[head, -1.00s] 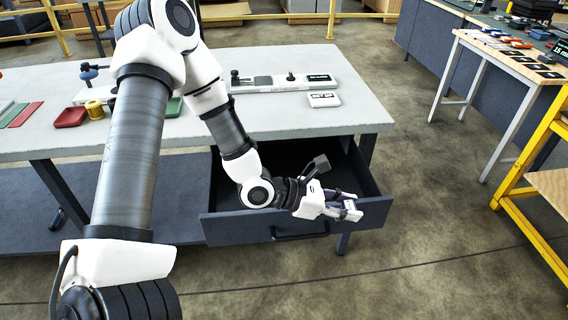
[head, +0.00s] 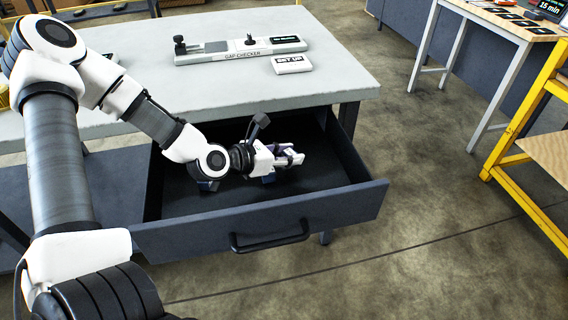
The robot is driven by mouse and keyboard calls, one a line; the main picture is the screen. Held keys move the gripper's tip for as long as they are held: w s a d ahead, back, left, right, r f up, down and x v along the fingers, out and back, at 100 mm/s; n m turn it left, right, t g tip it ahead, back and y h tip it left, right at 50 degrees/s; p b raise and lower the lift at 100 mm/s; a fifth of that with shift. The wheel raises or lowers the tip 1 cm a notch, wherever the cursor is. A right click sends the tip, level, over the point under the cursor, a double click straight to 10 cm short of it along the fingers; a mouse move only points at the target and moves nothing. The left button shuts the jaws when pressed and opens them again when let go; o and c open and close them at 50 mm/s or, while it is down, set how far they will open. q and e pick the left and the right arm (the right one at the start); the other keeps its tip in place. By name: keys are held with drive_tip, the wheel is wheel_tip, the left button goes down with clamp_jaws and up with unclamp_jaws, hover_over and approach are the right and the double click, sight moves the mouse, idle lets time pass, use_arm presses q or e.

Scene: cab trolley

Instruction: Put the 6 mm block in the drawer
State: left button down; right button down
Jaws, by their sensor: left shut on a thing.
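The drawer (head: 350,201) under the grey table is pulled open, with a dark inside and a black handle on its front. My left gripper (head: 291,158) is over the open drawer, inside its outline, near the middle. It is shut on a small pale block (head: 298,159), mostly hidden by the fingers. I cannot read any size on the block, and cannot tell how high it is above the drawer floor. Small blue shapes show below the wrist and gripper, partly hidden. My right gripper is not in view.
On the grey table (head: 345,83) stand a gap checker (head: 240,50) and a white "SET UP" block (head: 292,64). The drawer's right part is clear. A yellow frame (head: 530,110) and a wooden-topped bench (head: 500,18) stand at the right.

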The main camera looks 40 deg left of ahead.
use_arm(q)
wheel_tip(320, 180, down, 3)
drive_tip(key=shift+f+b, duration=0.2)
drive_tip(key=shift+b, duration=0.35)
drive_tip(key=shift+r, duration=0.1)
drive_tip(key=shift+f, duration=0.2)
drive_tip(key=c, duration=0.8)
unclamp_jaws()
drive_tip(key=shift+r, duration=0.1)
